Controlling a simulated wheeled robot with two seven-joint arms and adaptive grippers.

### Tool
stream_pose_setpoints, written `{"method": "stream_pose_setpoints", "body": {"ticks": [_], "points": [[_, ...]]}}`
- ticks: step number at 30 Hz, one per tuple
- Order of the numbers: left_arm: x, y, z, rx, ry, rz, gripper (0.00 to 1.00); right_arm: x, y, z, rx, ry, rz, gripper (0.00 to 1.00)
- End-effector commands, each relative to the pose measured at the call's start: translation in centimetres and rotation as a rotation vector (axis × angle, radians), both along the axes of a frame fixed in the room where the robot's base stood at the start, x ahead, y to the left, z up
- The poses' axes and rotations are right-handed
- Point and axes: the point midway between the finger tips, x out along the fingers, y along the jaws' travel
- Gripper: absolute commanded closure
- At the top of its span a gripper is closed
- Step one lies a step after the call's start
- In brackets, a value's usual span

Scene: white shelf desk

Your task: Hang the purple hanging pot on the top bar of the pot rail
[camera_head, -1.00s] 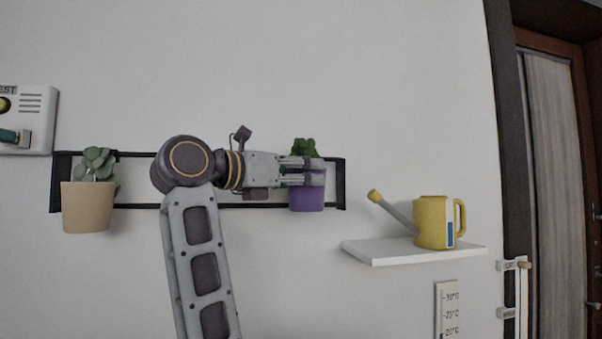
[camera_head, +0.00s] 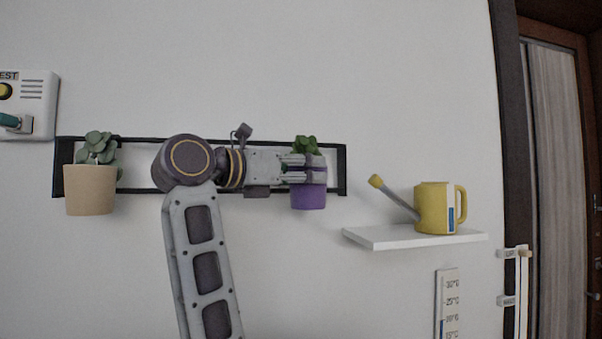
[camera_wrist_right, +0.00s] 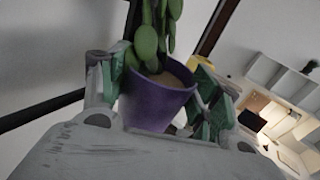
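The purple hanging pot (camera_head: 308,198) with a green plant is at the right end of the black pot rail (camera_head: 342,170). My right gripper (camera_head: 316,172) reaches across from the left and is closed around the pot's upper part. In the right wrist view the purple pot (camera_wrist_right: 155,104) sits between the two green-padded fingers (camera_wrist_right: 165,100). Its plant rises near the top bar (camera_head: 330,147), and its rim is below that bar. Whether its hook rests on the bar is hidden. My left gripper is not in view.
A beige pot (camera_head: 90,190) with a succulent hangs at the rail's left end. A yellow watering can (camera_head: 434,208) stands on a white shelf (camera_head: 400,239) to the right, below rail height. The wall above the rail is clear.

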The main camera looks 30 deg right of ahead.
Motion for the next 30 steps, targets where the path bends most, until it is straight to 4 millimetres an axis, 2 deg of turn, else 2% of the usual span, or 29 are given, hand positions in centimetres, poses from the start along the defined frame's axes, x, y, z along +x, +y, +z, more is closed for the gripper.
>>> {"method": "stream_pose_setpoints", "body": {"ticks": [1, 5, 6, 20, 26, 30], "points": [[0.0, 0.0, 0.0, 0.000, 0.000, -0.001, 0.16, 0.0, 0.0, 0.1, -0.002, -0.001, 0.000, 0.30], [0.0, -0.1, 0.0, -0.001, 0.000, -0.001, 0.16, 0.0, 0.0, 0.1, -0.001, -0.001, 0.000, 0.13], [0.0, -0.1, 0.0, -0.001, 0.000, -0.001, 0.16, 0.0, 0.0, 0.0, -0.001, 0.000, 0.000, 0.12], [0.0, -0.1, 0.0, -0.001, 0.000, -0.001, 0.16, -0.1, 0.3, 0.0, 0.001, 0.001, 0.000, 0.12], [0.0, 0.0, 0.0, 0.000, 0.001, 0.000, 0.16, -0.5, 1.8, 0.0, -0.001, 0.001, 0.000, 0.12], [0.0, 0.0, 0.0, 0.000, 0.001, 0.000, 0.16, -1.0, 3.6, 0.1, -0.002, -0.001, 0.001, 0.12]]}}
